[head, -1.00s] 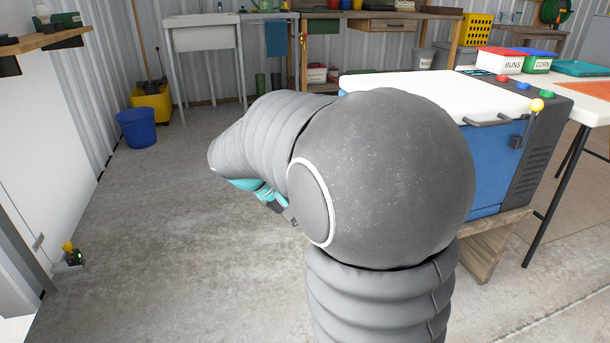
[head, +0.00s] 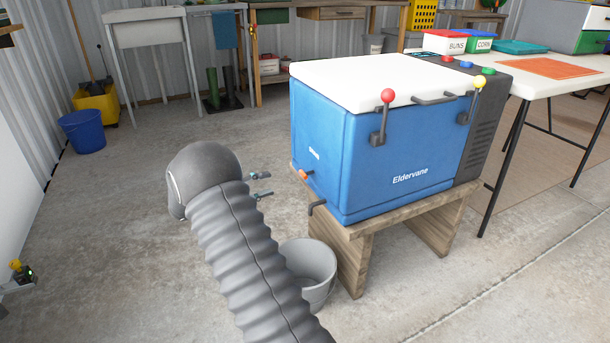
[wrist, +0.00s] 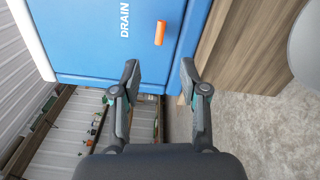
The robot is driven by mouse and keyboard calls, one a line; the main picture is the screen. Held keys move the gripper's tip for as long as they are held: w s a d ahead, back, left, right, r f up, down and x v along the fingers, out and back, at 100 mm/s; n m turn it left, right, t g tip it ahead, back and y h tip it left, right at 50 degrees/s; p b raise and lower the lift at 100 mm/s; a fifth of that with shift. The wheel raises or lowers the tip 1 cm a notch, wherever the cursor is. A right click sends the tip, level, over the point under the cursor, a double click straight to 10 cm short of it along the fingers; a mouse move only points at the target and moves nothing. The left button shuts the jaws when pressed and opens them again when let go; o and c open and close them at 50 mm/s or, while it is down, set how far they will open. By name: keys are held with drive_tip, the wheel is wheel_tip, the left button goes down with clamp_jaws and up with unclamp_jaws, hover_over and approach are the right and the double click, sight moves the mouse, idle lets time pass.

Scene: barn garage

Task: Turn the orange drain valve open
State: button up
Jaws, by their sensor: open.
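The orange drain valve (head: 304,174) is a small handle low on the left end of the blue cooler (head: 370,165). In the wrist view the orange handle (wrist: 160,33) sits beside the word DRAIN, ahead of the fingers and roughly midway between them. My gripper (head: 260,186) is open and empty, a short way left of the valve and apart from it. In the wrist view both fingers of my gripper (wrist: 160,80) are spread wide.
A grey bucket (head: 308,268) stands on the floor below the spout, partly hidden by my arm. The cooler rests on a wooden stand (head: 357,262). A white folding table (head: 545,80) stands behind it at right. The floor at left is clear up to a blue bucket (head: 82,131).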

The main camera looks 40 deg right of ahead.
sight(305, 174)
drive_tip(key=b+x, duration=0.1)
drive_tip(key=x, duration=1.2)
drive_tip(key=shift+s+d, duration=0.1)
drive_tip(key=shift+s, duration=0.05)
